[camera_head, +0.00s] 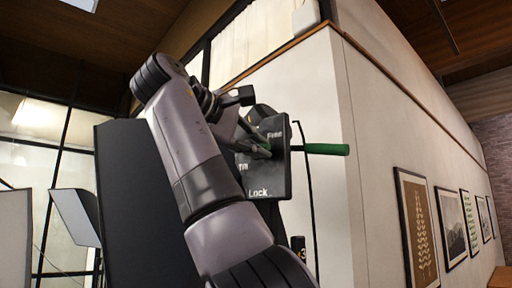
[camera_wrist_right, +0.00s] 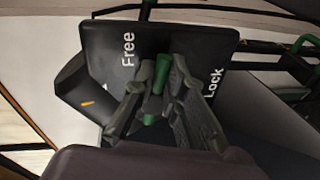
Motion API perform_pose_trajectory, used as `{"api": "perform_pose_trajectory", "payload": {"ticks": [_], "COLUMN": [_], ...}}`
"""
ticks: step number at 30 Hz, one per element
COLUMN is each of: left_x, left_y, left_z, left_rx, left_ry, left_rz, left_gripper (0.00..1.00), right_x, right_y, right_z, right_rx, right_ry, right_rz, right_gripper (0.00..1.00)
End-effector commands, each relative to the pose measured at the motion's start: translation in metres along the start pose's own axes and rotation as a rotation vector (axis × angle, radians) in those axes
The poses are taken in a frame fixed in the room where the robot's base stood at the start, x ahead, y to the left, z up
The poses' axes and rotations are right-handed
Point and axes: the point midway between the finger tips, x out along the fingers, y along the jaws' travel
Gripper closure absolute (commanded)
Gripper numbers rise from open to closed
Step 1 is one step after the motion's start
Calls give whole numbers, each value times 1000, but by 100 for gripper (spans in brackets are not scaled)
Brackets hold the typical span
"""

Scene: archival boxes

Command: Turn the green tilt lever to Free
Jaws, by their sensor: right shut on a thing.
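A dark plate (camera_head: 270,180) carries the white words Free, Tilt and Lock, with Free at the top and Lock at the bottom in the head view. The plate also shows in the right wrist view (camera_wrist_right: 185,42), with Free and Lock readable. My right gripper (camera_head: 258,146) is in front of the plate. In the right wrist view its fingers (camera_wrist_right: 168,85) are closed around the green tilt lever (camera_wrist_right: 162,74). The lever lies between the Free and Lock words; its exact angle is partly hidden by the fingers. My left gripper is not in view.
A longer green handle (camera_head: 325,149) sticks out to the right of the plate. A white wall corner (camera_head: 340,90) stands close behind, with framed pictures (camera_head: 416,225) along it. A dark panel (camera_head: 135,200) and a studio light (camera_head: 76,217) are on the left.

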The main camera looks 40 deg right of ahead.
Motion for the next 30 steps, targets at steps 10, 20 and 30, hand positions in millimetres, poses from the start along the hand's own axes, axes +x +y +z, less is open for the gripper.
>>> {"api": "perform_pose_trajectory", "payload": {"ticks": [10,20,30], "left_x": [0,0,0], "left_y": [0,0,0], "left_z": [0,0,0], "left_rx": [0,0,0], "left_ry": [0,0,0], "left_rz": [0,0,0], "left_gripper": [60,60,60], "right_x": [-1,-1,-1], "right_y": [3,4,4], "right_z": [-1,-1,-1], "right_rx": [-117,-148,-148], "right_ry": [-23,-28,-28], "right_rz": [-1,-1,-1], "right_gripper": [100,100,86]}}
